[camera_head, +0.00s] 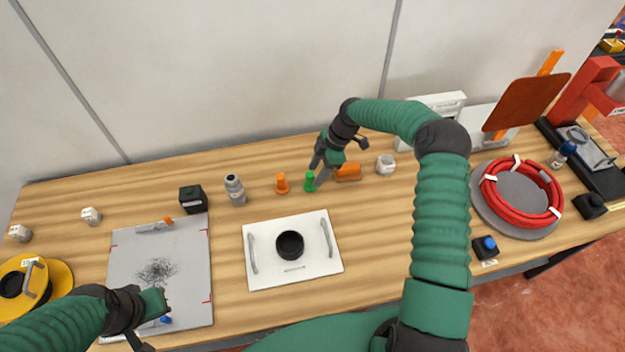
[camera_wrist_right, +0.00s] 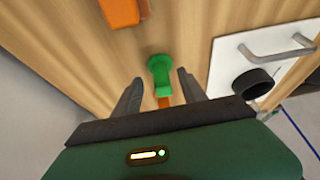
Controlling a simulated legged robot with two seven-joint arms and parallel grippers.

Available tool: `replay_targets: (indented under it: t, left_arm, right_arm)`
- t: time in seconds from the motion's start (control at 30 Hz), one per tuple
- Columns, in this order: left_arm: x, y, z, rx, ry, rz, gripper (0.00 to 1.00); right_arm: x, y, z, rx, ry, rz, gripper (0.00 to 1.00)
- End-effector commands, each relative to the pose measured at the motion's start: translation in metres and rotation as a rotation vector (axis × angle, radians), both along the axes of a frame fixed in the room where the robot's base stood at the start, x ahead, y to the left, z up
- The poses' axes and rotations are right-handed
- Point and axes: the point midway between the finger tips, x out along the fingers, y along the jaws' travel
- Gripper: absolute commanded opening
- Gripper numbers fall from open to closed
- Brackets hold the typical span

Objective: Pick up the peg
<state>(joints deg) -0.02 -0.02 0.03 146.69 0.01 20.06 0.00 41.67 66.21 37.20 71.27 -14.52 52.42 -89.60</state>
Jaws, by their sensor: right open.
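A green peg (camera_head: 310,182) stands on the wooden table, just right of an orange peg (camera_head: 281,183). The task does not say which peg is meant. My right gripper (camera_head: 320,174) is open, close by the green peg on its right side. In the right wrist view, the green peg (camera_wrist_right: 160,70) shows between and slightly past the two open fingers (camera_wrist_right: 158,88). A bit of orange (camera_wrist_right: 164,102) shows below it there, mostly hidden. My left gripper (camera_head: 152,318) is over the grey mat at lower left; its opening is unclear.
An orange block (camera_head: 348,172) lies right of the green peg. A white plate (camera_head: 265,275) with handles and a black cup (camera_head: 290,245) is in front. A grey bottle (camera_head: 235,189) and black box (camera_head: 193,199) stand left. A red hose coil (camera_head: 520,190) is at right.

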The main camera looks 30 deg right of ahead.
Motion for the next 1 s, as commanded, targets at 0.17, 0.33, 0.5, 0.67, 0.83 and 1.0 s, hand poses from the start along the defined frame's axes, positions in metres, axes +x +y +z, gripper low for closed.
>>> replay_targets:
  t: [0.17, 0.33, 0.5, 0.67, 0.83, 1.0]
  left_arm:
    - [0.0, 0.0, 0.009, 0.0, 0.0, 0.001, 0.0]
    - [0.0, 0.0, 0.009, 0.0, 0.0, 0.001, 0.0]
    - [0.0, 0.0, 0.009, 0.0, 0.0, 0.001, 0.0]
    - [0.0, 0.0, 0.009, 0.0, 0.0, 0.001, 0.0]
    - [0.0, 0.0, 0.009, 0.0, 0.0, 0.001, 0.0]
    - [0.0, 0.0, 0.008, 0.0, 0.0, 0.001, 0.0]
  right_arm:
    - [0.002, 0.014, -0.028, 0.001, 0.002, 0.002, 0.49]
    - [0.003, 0.014, -0.036, 0.002, -0.001, 0.001, 0.49]
    - [0.003, 0.014, -0.036, 0.002, -0.001, 0.001, 0.41]
    - [0.003, 0.014, -0.036, 0.001, 0.0, 0.001, 0.2]
    - [0.003, 0.015, -0.036, 0.0, 0.001, 0.001, 0.03]
    - [0.003, 0.015, -0.036, 0.001, 0.001, 0.002, 0.03]
